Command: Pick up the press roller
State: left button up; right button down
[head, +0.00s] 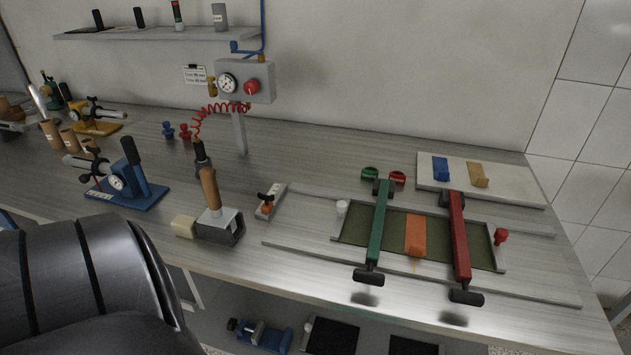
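I cannot tell for certain which thing is the press roller. A tool with a wooden handle (210,189) and black top stands upright in a grey metal block (224,232) near the front edge of the bench, left of centre. Its lower end is hidden in or behind the block. Neither of my grippers shows. A dark, rounded part of my own arm fills the lower left and hides the bench edge there.
The bench (330,155) also carries a frame with a green bar (378,225) and a red bar (458,235), a blue gauge stand (128,185), a cream block (185,227) and a regulator box (245,82) with a red coiled hose. A shelf is above.

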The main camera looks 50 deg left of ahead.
aim_at(216, 216)
jog(key=u, duration=2.25)
jog(key=i+j, duration=0.45)
jog(key=j, duration=0.15)
jog(key=i+j, duration=0.4)
jog(key=j, duration=0.15)
